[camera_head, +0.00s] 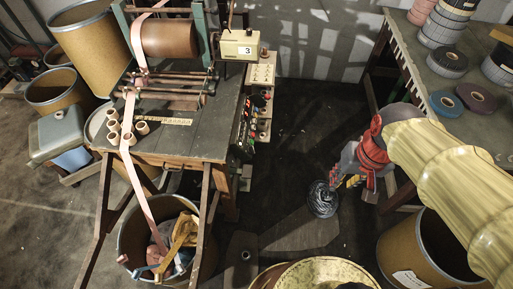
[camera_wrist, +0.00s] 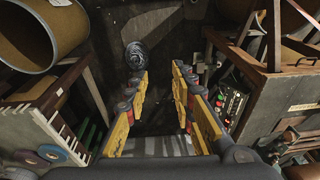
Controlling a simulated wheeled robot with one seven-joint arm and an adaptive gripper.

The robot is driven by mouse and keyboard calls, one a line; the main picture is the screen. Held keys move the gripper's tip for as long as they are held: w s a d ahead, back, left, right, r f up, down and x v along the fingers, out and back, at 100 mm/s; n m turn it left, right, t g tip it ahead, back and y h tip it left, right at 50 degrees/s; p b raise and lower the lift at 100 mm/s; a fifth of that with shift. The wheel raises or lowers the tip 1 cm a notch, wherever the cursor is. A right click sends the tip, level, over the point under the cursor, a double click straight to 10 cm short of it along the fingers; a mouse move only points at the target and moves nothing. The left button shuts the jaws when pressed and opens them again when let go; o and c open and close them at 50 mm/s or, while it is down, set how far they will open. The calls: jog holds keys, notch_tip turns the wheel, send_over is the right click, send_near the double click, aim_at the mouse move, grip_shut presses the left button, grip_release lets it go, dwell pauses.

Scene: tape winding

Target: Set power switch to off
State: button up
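A control panel (camera_head: 262,92) with several small knobs, lights and buttons is mounted on the right side of the winding table. The panel (camera_wrist: 231,103) also shows in the wrist view, to the right of my gripper. I cannot tell which control is the power switch, or its position. My gripper (camera_wrist: 158,72) is open, with nothing between its yellow fingers, and points down toward the floor. In the head view my gripper (camera_head: 353,182) is to the right of and apart from the panel.
The winding table (camera_head: 205,140) carries a brown roller (camera_head: 168,38) and a yellowish box (camera_head: 240,45) marked 3. A dark coil (camera_head: 322,199) lies on the floor near my gripper. A side table (camera_head: 424,55) with tape rolls stands right. Floor between the tables is mostly clear.

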jog(key=w+a+f+m+g+y+p, duration=0.1)
jog(key=w+a+f+m+g+y, duration=0.2)
jog(key=f, duration=0.4)
jog(key=w+a+f+m+g+y+p, duration=0.1)
jog(key=w+a+f+m+g, duration=0.2)
jog(key=f, duration=0.4)
jog(key=m+t+y+p, duration=0.2)
jog(key=m+t+y, duration=0.65)
jog(key=m, duration=1.15)
send_near(252, 150)
jog(key=w+g+y, duration=0.1)
jog(key=w+g, duration=0.1)
jog(key=b+x, duration=0.2)
jog(key=x, duration=0.5)
jog(key=shift+f+n, duration=0.25)
jog(key=shift+n, duration=0.05)
jog(key=shift+w+a, duration=0.1)
jog(key=shift+c, duration=0.3)
grip_shut()
